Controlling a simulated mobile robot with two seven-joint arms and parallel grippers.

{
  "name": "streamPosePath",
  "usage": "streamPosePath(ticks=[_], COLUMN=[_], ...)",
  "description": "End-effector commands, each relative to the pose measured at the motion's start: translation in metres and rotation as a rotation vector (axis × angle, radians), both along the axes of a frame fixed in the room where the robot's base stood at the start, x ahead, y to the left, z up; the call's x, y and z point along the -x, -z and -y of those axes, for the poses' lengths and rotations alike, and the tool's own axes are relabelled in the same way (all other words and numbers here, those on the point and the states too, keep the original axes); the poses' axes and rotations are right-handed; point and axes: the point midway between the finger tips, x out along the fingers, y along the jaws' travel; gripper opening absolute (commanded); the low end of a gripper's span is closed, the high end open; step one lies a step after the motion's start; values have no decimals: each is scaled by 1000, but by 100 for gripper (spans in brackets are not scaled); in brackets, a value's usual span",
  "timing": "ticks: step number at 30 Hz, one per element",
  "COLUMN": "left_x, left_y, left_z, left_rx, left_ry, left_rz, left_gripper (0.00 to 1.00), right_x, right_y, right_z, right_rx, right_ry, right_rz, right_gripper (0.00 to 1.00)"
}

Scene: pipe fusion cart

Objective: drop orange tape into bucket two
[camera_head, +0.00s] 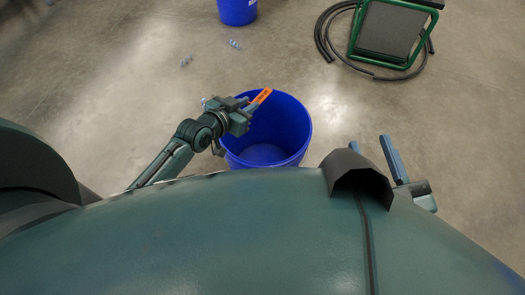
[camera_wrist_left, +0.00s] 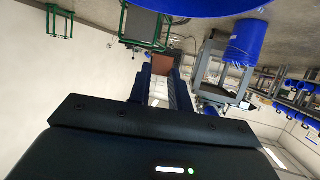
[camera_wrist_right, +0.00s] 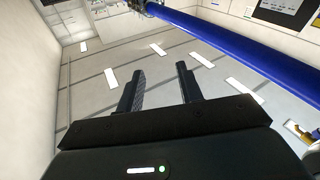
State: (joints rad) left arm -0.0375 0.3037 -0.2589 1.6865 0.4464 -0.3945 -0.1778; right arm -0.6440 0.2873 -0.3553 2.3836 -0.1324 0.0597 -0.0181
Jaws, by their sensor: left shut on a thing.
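The orange tape (camera_head: 260,97) is a small flat orange strip in the fingers of my left gripper (camera_head: 247,105). It shows as a brownish-orange piece between the fingers in the left wrist view (camera_wrist_left: 162,65). My left gripper is shut on it, at the upper left rim of a blue bucket (camera_head: 300,112), with the tape over the opening. The bucket's visible inside is empty. A second blue bucket (camera_head: 237,12) stands further back, cut by the top edge. I cannot tell which bucket is number two. My right gripper (camera_head: 370,145) is open and empty, right of the near bucket; its fingers stand apart in the right wrist view (camera_wrist_right: 160,85).
A green-framed cart or stand (camera_head: 392,35) with black hose (camera_head: 325,35) around it is at the upper right. Small bluish items (camera_head: 234,44) lie on the floor behind the bucket. The concrete floor left and right of the bucket is clear.

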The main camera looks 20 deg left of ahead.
Motion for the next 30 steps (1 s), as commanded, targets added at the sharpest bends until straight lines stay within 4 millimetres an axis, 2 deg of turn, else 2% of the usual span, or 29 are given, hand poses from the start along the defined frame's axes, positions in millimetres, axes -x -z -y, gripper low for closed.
streamPosePath(ticks=[1, 8, 15, 26, 27, 30], left_x=[0, 1, 1, 1, 1, 1], left_y=[13, 41, 51, 51, 51, 51], left_z=[0, 0, 0, 0, 0, 0], left_rx=[1, 1, 1, 1, 0, 0], left_ry=[0, 0, 0, 0, 0, 0], left_rz=[0, -1, -1, -1, -2, -2], left_gripper=[0, 0, 0, 0, 23, 31], right_x=[0, -1, -9, -10, -10, -10], right_y=[7, 8, -17, -23, -23, -22], right_z=[-1, -7, -4, -4, -4, -4], right_rx=[-16, -104, -92, -91, -90, -90], right_ry=[-7, -48, -61, -63, -63, -63], right_rz=[4, 12, 167, 191, 191, 191], right_gripper=[36, 36, 36, 36, 36, 36])
